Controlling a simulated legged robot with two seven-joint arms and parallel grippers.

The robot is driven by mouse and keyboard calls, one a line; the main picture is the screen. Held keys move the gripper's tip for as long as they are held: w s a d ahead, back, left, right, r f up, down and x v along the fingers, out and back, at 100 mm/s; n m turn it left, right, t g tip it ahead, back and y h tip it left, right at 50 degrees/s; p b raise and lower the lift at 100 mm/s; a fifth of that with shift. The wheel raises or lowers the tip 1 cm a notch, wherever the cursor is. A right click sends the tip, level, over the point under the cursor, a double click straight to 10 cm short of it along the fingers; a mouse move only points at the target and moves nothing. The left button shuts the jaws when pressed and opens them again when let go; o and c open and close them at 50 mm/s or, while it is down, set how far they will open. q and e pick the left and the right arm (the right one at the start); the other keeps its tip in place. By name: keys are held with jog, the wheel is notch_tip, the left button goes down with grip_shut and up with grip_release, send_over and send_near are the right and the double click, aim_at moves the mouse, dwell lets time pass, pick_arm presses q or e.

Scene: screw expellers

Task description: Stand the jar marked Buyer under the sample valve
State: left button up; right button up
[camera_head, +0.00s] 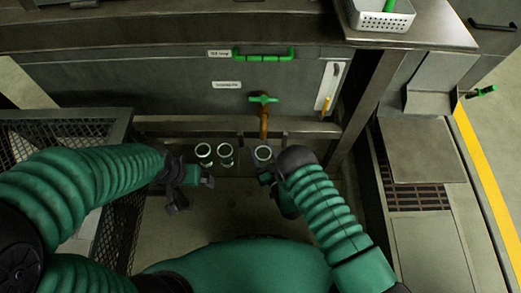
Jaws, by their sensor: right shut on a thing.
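The sample valve (263,118) is a brass spout with a green handle on the front of the grey steel tank. A jar (263,154) stands upright in line below the spout, at the ledge. My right gripper (268,176) is shut on this jar from the near right side; its fingers are partly hidden by my wrist. Two similar jars (204,151) and (225,151) stand side by side to the left. The jar markings are too small to read, so I cannot tell which is Buyer. My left gripper (193,191) is open and empty, near and left of the two jars.
A green bar handle (263,55) and small white labels (227,85) are on the tank. A gauge panel (330,88) is to the right. A mesh guard (122,195) stands on the left, and a steel post (368,85) on the right. A white basket (381,20) sits up right.

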jog(key=w+f+b, duration=0.1)
jog(key=w+f, duration=0.1)
jog(key=w+f+b, duration=0.2)
jog(key=shift+w+f+b, duration=0.2)
jog(key=shift+w+b, duration=0.05)
jog(key=shift+b, duration=0.05)
jog(key=shift+r, duration=0.2)
pick_arm(q)
jog(key=x, duration=0.2)
jog(key=s+x, duration=0.1)
jog(key=x, duration=0.1)
jog(key=shift+f, duration=0.15)
pick_arm(e)
jog(key=shift+f, duration=0.1)
jog(key=o, duration=1.6)
jog(key=shift+c, duration=0.2)
